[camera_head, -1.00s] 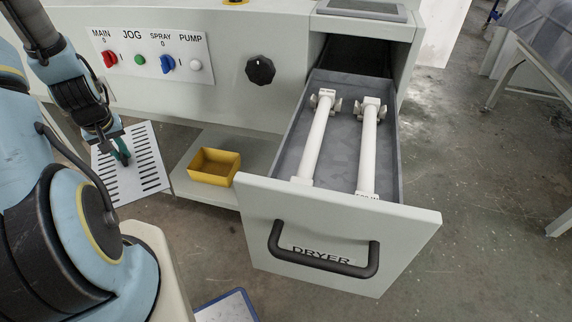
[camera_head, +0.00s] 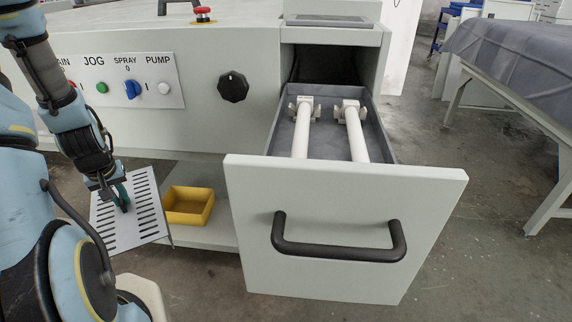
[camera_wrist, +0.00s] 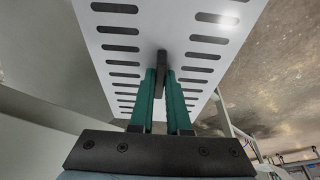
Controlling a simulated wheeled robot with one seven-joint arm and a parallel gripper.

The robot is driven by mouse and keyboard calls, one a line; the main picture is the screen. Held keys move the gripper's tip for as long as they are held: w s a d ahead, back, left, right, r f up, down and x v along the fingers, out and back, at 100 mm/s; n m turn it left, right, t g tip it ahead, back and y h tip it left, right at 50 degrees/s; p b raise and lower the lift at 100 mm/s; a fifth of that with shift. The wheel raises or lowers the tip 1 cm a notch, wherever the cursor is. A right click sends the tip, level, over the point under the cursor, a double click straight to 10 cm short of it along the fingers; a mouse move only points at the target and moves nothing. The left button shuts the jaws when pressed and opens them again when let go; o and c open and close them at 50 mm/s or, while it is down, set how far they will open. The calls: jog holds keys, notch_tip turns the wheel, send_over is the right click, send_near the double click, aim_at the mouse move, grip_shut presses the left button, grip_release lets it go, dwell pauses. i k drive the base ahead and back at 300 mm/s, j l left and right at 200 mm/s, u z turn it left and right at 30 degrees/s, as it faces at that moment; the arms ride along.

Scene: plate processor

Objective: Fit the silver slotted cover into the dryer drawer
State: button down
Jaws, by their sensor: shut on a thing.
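The silver slotted cover (camera_head: 143,222) is a flat plate with rows of dark slots, left of the drawer and well below the control panel in the head view. My gripper (camera_head: 122,203) is shut on the cover's dark handle in its middle. In the wrist view the green fingers (camera_wrist: 168,95) pinch that handle, and the cover (camera_wrist: 135,45) spreads out beyond them. The dryer drawer (camera_head: 388,148) is pulled open, with a black handle on its front. Two white rollers on brackets lie inside it. The drawer's near floor is hidden behind its front.
A yellow bin (camera_head: 190,219) stands on the low shelf between cover and drawer. The machine's panel has switches and a black knob (camera_head: 233,87). A cloth-covered table (camera_head: 520,60) is at the right. Floor between drawer and table is free.

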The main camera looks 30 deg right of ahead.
aim_at(328, 155)
jog(key=j+z, duration=0.2)
jog(key=z, duration=0.25)
jog(key=i+j+z, duration=0.1)
jog(key=j+z, duration=0.15)
jog(key=z, duration=0.2)
